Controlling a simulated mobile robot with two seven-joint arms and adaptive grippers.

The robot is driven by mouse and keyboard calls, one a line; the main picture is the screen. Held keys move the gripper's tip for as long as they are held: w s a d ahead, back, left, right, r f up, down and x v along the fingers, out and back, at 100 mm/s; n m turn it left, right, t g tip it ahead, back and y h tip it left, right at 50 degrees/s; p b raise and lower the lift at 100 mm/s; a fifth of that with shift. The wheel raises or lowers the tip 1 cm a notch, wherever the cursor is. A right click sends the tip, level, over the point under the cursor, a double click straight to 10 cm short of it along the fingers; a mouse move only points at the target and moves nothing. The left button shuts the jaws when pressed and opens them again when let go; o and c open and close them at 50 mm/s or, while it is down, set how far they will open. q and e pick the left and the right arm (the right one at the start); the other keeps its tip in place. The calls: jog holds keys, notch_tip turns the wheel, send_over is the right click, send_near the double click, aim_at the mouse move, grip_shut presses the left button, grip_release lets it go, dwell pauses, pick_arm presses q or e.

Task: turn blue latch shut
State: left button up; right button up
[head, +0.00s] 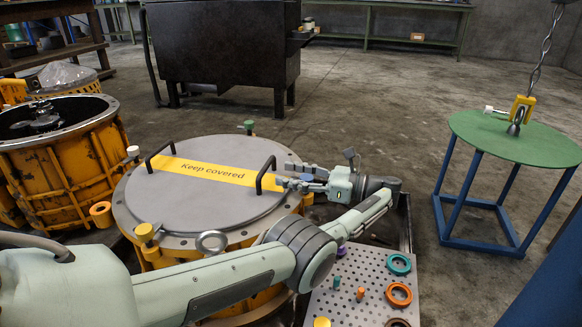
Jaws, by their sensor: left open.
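The round grey lid (215,200), with a yellow "Keep covered" strip and two black handles, sits on a yellow housing. Knob-topped latches stand around its rim: a yellow one (145,232), a white one (132,152) and a green one (249,125). A small blue piece, likely the blue latch (306,177), shows at the right rim between my left gripper's fingers. My left gripper (286,174) is open and points left across that rim, near the right black handle. Its fingers partly hide the blue piece, so I cannot tell its turn or any contact. My right gripper is not in view.
A perforated grey board (345,291) with coloured rings and pegs lies in front of the lid. Another yellow housing (65,160), open-topped, stands left. A green-topped blue stand (515,138) is at right, with a chain and yellow hook (521,107) above it. Floor between is clear.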

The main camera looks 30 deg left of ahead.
pick_arm(q)
notch_tip(320, 180, up, 10)
dwell(0.5)
jog(key=shift+o, duration=0.3)
jog(key=shift+a, duration=0.1)
